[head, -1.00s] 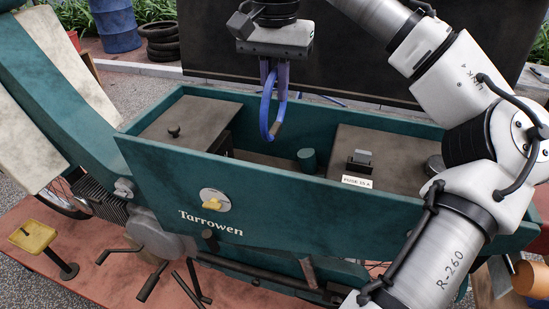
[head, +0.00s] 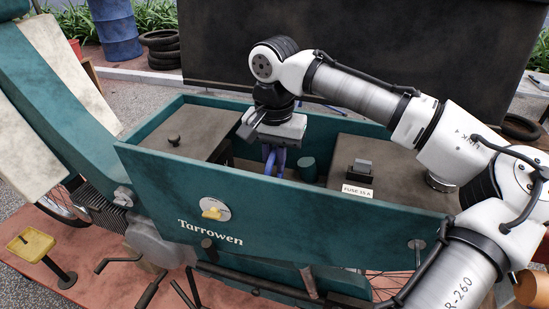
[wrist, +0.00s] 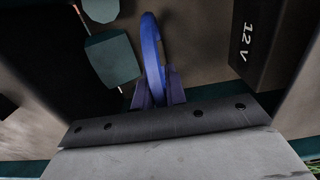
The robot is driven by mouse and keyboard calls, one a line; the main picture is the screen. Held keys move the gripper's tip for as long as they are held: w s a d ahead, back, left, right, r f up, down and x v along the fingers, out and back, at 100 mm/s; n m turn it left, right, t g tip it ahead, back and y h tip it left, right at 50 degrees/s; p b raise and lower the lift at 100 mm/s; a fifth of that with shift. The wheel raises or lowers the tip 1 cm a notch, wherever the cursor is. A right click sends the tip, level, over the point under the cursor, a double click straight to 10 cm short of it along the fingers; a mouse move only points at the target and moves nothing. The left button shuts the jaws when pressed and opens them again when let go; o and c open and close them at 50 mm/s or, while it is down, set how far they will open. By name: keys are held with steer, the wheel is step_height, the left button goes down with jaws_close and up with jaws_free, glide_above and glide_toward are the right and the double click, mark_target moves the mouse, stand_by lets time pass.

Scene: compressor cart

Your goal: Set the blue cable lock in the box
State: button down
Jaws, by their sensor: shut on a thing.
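The blue cable lock (wrist: 151,55) is a blue loop held between the fingers of my gripper (wrist: 158,92) in the wrist view. In the head view my gripper (head: 273,150) reaches down into the open middle of the teal box (head: 170,170), and part of the blue cable lock (head: 280,162) shows below it. The lock's lower end is hidden behind the box's front wall, so I cannot tell whether it touches the floor.
A small teal cylinder (head: 308,169) stands close right of the lock inside the box. A dark lidded block with a knob (head: 174,139) is at left. A dark block with a fuse label (head: 357,190) is at right. A "12 V" block (wrist: 270,40) shows in the wrist view.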

steer(key=shift+f, duration=0.1)
steer(key=c, duration=1.4)
jaws_free()
steer(key=shift+c, duration=0.2)
step_height(320, 180, up, 12)
steer(key=shift+r, duration=0.15)
